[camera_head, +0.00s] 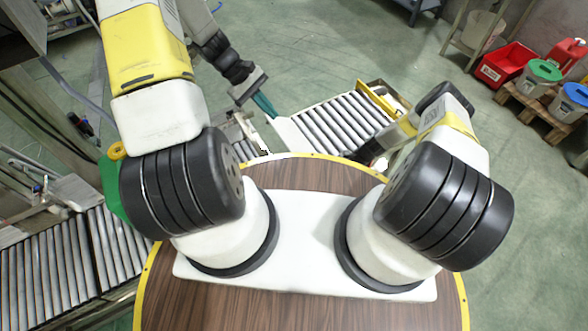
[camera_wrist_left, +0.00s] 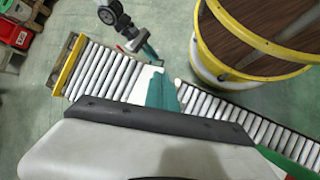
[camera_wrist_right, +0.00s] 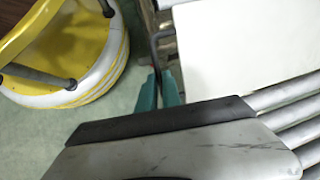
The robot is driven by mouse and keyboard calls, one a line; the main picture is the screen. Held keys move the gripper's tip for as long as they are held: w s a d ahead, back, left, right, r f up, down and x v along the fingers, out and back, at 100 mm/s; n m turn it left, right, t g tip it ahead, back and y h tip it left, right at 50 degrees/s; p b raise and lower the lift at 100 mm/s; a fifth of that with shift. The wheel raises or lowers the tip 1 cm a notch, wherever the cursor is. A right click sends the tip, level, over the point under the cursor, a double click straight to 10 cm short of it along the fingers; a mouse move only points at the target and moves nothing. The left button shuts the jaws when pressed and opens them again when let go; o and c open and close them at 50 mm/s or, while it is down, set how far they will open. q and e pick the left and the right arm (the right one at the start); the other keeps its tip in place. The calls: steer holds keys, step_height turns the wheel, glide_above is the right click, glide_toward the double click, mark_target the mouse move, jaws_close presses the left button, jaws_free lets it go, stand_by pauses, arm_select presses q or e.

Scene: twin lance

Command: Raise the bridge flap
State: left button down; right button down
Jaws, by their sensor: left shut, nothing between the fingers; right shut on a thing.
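The bridge flap is a white plate (camera_wrist_right: 235,50) at the end of a roller conveyor in the right wrist view. It also shows in the head view (camera_head: 288,136) and, partly hidden by my left fingers, in the left wrist view (camera_wrist_left: 141,86). My right gripper (camera_wrist_right: 158,90) is shut on a dark bent handle (camera_wrist_right: 154,48) beside the flap's edge. In the head view its fingers are hidden. My left gripper (camera_head: 264,106) is shut and empty, above the floor near the flap; its teal fingers (camera_wrist_left: 163,92) show in its wrist view. I cannot tell the flap's exact tilt.
One roller conveyor (camera_head: 335,122) has a yellow end bar (camera_head: 378,102). More rollers (camera_wrist_left: 270,132) continue beyond the flap. My round wood-topped base stands close by. Open green floor lies behind.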

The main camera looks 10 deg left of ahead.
steer(key=shift+w, duration=0.1)
arm_select(q)
steer(key=s+a+f+n+t+h, duration=0.2)
steer(key=s+f+n, duration=0.2)
steer(key=f+n, duration=0.6)
steer(key=s+a+f+n+t+h, duration=0.2)
steer(key=s+f+n, duration=0.3)
steer(key=f, duration=0.9)
steer(key=w+f+t, duration=0.1)
steer(key=f+t, duration=0.1)
steer(key=f, duration=0.1)
steer(key=w+d+f+n+t, duration=0.1)
steer(key=w+f, duration=0.1)
steer(key=f, duration=0.2)
steer(key=w+f+t, duration=0.1)
steer(key=f+t, duration=0.1)
steer(key=f, duration=0.2)
steer(key=shift+w+d+t, duration=0.15)
steer(key=shift+d+t, duration=0.15)
steer(key=shift+d, duration=0.1)
steer(key=shift+w+d+f, duration=0.1)
steer(key=shift+w+d, duration=0.15)
steer(key=x, duration=0.9)
steer(key=shift+w+d+r, duration=0.4)
steer(key=shift+d+r, duration=0.1)
steer(key=shift+r, duration=0.3)
steer(key=shift+w+d+r, duration=0.4)
steer(key=shift+d+r, duration=0.1)
steer(key=shift+r, duration=0.3)
